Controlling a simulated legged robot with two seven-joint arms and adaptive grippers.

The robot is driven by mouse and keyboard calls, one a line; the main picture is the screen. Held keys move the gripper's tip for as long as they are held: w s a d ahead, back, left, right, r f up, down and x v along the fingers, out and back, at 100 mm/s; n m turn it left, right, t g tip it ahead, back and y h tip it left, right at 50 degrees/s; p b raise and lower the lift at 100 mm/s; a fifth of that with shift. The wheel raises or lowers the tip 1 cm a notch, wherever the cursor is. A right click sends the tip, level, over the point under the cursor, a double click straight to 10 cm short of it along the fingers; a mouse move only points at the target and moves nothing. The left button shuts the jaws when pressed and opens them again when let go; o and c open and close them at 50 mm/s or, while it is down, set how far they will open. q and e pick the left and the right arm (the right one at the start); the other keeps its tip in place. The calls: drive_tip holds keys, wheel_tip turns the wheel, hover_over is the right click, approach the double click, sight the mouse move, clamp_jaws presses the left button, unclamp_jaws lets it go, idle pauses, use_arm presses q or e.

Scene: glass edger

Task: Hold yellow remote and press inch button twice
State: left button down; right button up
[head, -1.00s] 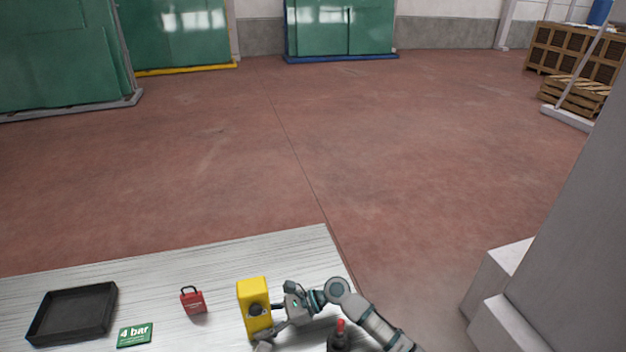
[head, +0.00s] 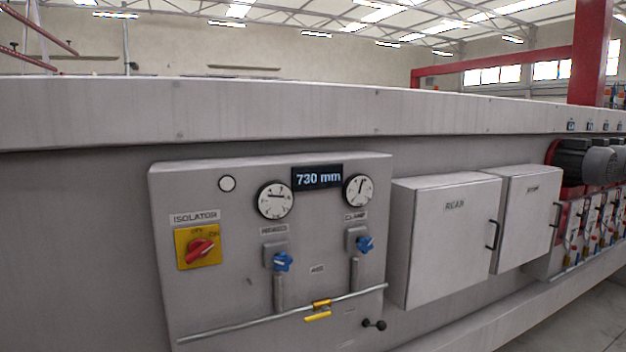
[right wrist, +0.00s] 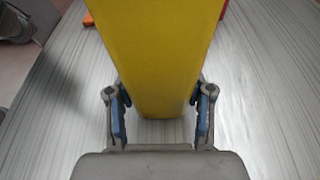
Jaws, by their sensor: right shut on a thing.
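The yellow remote (right wrist: 155,55) fills the upper middle of the right wrist view as a plain yellow face. My right gripper (right wrist: 160,112) is shut on it, with a blue-padded finger at each side. The inch button does not show on the face in view. A brushed-metal table top (right wrist: 50,120) lies behind the remote. Neither gripper shows in the head view now, and my left gripper is in no current view.
The head view shows a grey machine panel (head: 235,320) with a 730 mm display (head: 317,177), two gauges, a red isolator switch (head: 200,248) and blue valve knobs. Grey cabinets (head: 450,240) and motors stand to the right. A red object is partly visible behind the remote.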

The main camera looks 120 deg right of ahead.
idle(0.3)
drive_tip(key=o, duration=0.9)
drive_tip(key=shift+o, duration=0.2)
drive_tip(key=v, duration=1.1)
drive_tip(key=shift+f, duration=0.1)
drive_tip(key=shift+d+r, duration=0.3)
drive_tip(key=shift+d, duration=0.25)
